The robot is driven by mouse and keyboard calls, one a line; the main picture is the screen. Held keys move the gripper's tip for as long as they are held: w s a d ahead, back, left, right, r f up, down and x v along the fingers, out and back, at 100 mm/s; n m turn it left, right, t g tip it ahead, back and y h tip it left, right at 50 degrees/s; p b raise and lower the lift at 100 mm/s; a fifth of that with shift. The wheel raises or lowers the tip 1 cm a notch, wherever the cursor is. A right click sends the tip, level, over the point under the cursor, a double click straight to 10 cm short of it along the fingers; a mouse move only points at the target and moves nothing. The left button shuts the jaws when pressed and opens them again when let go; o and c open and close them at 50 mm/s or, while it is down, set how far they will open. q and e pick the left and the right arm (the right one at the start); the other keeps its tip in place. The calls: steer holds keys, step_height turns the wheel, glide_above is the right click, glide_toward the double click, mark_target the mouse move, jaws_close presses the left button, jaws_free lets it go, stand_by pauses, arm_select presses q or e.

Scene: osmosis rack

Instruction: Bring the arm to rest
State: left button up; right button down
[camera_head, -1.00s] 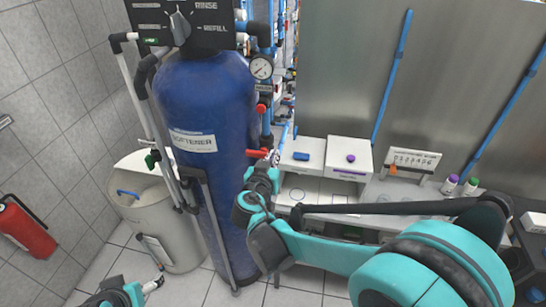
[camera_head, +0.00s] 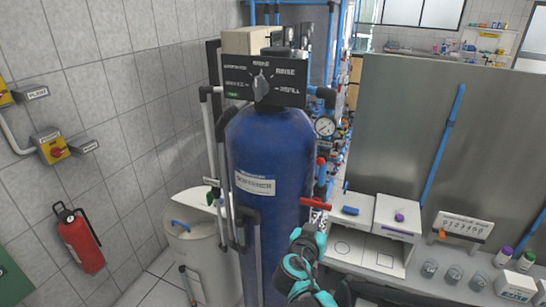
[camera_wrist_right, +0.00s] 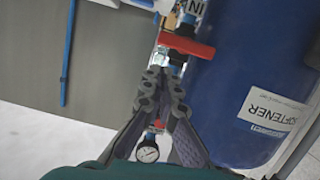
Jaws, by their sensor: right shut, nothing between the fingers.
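My right arm, teal and dark grey, comes up from the bottom of the head view. Its gripper (camera_head: 318,218) is just below a red valve handle (camera_head: 316,204) at the right side of the blue softener tank (camera_head: 268,150). In the right wrist view my right gripper (camera_wrist_right: 155,75) has its grey fingers together and holds nothing. The red handle (camera_wrist_right: 186,45) lies just past the fingertips there; I cannot tell whether they touch. The tank (camera_wrist_right: 245,90) stands to the right in that view. My left gripper is out of view.
A pressure gauge (camera_head: 325,126) and blue pipes stand beside the tank. A white bench unit (camera_head: 375,255) with small boxes and jars is to the right, before a grey metal panel (camera_head: 420,130). A pale round bin (camera_head: 195,240) and a red fire extinguisher (camera_head: 78,240) are left.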

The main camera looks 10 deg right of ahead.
steer(key=s+a+f+n+g+y+b, duration=0.2)
steer(key=s+f, duration=0.4)
steer(key=s, duration=0.4)
steer(key=s+a+f+n+g+y+b, duration=0.3)
steer(key=s+a+f+n+y, duration=0.1)
steer(key=s, duration=0.6)
step_height(320, 180, down, 3)
steer(key=a+y, duration=0.1)
steer(key=y, duration=0.1)
steer(key=shift+s+y+b, duration=0.25)
steer(key=shift+y+b, duration=0.1)
steer(key=shift+y, duration=0.05)
steer(key=shift+a+f, duration=0.1)
